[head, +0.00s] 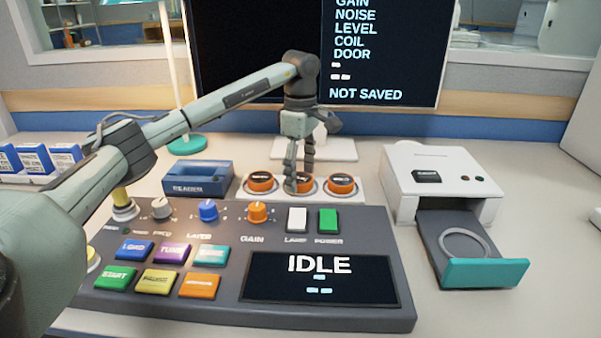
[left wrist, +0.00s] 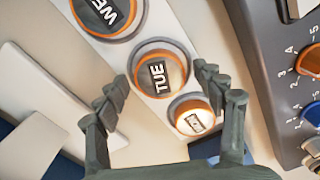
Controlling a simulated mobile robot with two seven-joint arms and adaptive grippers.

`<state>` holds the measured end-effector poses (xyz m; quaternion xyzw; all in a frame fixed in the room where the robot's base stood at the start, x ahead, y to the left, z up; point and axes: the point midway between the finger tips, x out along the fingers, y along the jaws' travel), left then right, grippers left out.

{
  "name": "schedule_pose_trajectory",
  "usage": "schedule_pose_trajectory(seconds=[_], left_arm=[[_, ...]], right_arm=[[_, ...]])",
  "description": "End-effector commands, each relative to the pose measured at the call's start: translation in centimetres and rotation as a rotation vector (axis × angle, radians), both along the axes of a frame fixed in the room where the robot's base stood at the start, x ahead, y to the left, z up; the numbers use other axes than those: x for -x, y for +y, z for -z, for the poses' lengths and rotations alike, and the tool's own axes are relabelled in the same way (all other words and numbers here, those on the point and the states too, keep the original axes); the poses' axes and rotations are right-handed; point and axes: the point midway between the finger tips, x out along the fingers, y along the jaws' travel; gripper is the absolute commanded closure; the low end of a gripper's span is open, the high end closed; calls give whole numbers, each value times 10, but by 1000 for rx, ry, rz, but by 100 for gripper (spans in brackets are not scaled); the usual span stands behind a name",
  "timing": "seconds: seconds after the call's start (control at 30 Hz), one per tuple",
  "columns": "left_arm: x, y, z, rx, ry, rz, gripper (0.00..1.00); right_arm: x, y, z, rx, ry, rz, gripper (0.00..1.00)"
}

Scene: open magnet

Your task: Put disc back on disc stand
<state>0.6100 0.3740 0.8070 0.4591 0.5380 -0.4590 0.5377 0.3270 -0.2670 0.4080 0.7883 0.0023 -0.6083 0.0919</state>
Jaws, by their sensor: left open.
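Three orange-rimmed discs sit in a row on the white disc stand (head: 357,194): a left disc (head: 260,184), a middle disc, and a right disc (head: 341,184). In the left wrist view they read WE..., TUE and, smaller, a label like MON: the WE... disc (left wrist: 103,14), the TUE disc (left wrist: 158,78) and the last disc (left wrist: 194,119). My left gripper (head: 300,178) is open over the middle disc. Its fingers (left wrist: 160,82) appear on either side of the TUE disc, with nothing clearly held. The fingers partly hide the middle disc in the head view. My right gripper is out of view.
A grey control console (head: 225,250) with knobs and buttons lies in front, its screen reading IDLE. A blue reader (head: 197,180) stands left of the stand. A white machine (head: 440,165) at right has its drawer (head: 432,228) out, showing an empty ring. A monitor is behind.

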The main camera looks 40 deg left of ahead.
Motion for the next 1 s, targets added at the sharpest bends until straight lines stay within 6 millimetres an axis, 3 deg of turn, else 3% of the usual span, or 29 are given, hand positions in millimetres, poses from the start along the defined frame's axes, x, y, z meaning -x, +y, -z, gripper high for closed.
schedule_pose_trajectory(seconds=[0.17,0.57,0.6,0.8,1.0], left_arm=[[-1,-1,-20,1,-4,0,31],[-1,0,-104,0,-4,0,31],[-1,0,-109,0,-3,0,31],[-1,0,-122,0,-1,0,31],[0,0,-122,0,0,0,31]], right_arm=[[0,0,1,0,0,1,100],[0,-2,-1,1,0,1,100],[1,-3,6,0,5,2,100],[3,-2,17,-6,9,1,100],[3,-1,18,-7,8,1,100]])
